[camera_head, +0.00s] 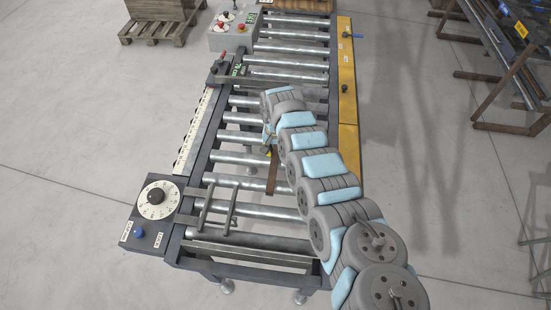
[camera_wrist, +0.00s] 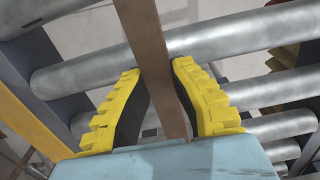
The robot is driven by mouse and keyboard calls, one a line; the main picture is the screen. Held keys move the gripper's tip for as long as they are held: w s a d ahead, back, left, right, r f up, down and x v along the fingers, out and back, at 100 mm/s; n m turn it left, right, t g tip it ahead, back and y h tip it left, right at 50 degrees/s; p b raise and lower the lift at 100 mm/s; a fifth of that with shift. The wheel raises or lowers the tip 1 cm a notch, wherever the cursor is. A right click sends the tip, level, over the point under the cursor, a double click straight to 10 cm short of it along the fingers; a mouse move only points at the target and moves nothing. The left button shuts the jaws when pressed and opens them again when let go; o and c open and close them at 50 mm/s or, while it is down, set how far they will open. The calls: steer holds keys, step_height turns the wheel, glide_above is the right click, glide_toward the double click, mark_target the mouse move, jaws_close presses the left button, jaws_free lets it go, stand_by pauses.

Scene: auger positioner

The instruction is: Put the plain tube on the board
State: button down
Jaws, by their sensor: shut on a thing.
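My gripper (camera_head: 267,152) is over the middle of the roller conveyor, partly hidden by my own arm. In the wrist view its yellow-backed fingers (camera_wrist: 159,70) are shut on a long, plain brown bar, which I take to be the plain tube (camera_wrist: 150,35). The tube runs between the black pads, with rollers visible beyond it. In the head view a short brown length of the tube (camera_head: 272,178) shows below the gripper. A long yellow panel (camera_head: 346,70) lies along the conveyor's right side; I cannot tell whether it is the board.
The roller conveyor (camera_head: 240,158) has a scale strip (camera_head: 196,130) on its left and a dial box (camera_head: 153,212) at the near left. A bar frame (camera_head: 218,210) lies across the near rollers. A control box (camera_head: 233,30) stands at the back. A rack (camera_head: 505,80) stands right.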

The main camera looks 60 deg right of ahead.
mark_target(276, 151)
steer(key=shift+d+f+b, duration=0.1)
steer(key=shift+f+b, duration=0.5)
steer(key=shift+f, duration=0.25)
steer(key=c, duration=1.1)
jaws_free()
step_height(276, 151, up, 3)
steer(key=shift+d+r, duration=0.1)
steer(key=shift+r, duration=0.05)
step_height(276, 151, up, 8)
steer(key=shift+w, duration=0.1)
steer(key=o, duration=0.3)
steer(key=shift+r+b, duration=0.3)
steer(key=shift+r, duration=0.1)
